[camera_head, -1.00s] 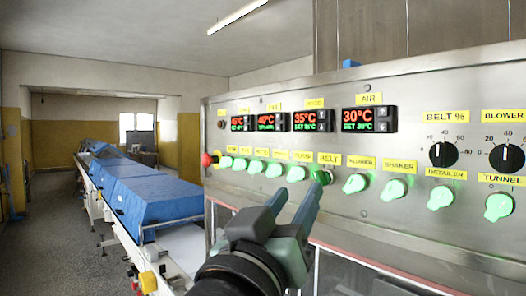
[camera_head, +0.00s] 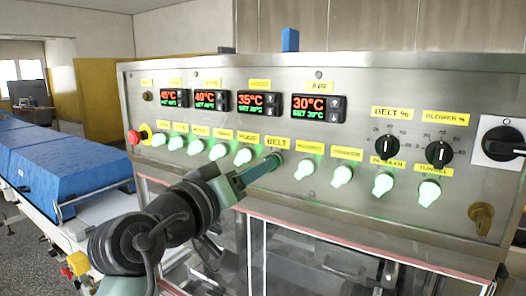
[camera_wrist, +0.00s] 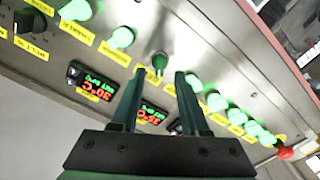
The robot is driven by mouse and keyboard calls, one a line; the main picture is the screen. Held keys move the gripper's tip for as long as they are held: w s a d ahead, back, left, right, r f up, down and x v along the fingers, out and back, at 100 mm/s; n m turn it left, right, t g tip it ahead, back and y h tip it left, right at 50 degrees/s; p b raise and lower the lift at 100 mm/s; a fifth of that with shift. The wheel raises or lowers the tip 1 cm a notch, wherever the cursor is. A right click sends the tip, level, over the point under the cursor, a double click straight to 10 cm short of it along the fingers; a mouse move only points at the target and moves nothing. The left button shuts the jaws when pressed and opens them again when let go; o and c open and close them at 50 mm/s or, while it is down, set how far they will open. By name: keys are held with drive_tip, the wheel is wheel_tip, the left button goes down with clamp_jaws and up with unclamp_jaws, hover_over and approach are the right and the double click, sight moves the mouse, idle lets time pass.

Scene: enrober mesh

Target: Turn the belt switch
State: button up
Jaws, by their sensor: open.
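The belt switch sits below the yellow BELT label (camera_head: 277,142) on the steel control panel. In the head view my gripper's fingers hide most or all of it. The wrist view shows the switch (camera_wrist: 159,61) as a dark green knob, unlike its brightly lit green neighbours. My gripper (camera_head: 274,162) points at the panel from the lower left, its fingertips just under the BELT label. In the wrist view my gripper (camera_wrist: 159,74) is open, and the knob appears in the gap at the fingertips. I cannot tell whether a finger touches it.
Lit green knobs stand close on both sides, such as the pump knob (camera_head: 243,156) and the blower knob (camera_head: 304,167). A red emergency button (camera_head: 134,137) is at the panel's left end. Temperature displays (camera_head: 319,107) sit above. Glass-fronted machinery lies below the panel.

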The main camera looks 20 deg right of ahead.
drive_tip(key=p+x, duration=0.1)
drive_tip(key=x, duration=0.2)
drive_tip(key=shift+w+d, duration=0.1)
clamp_jaws()
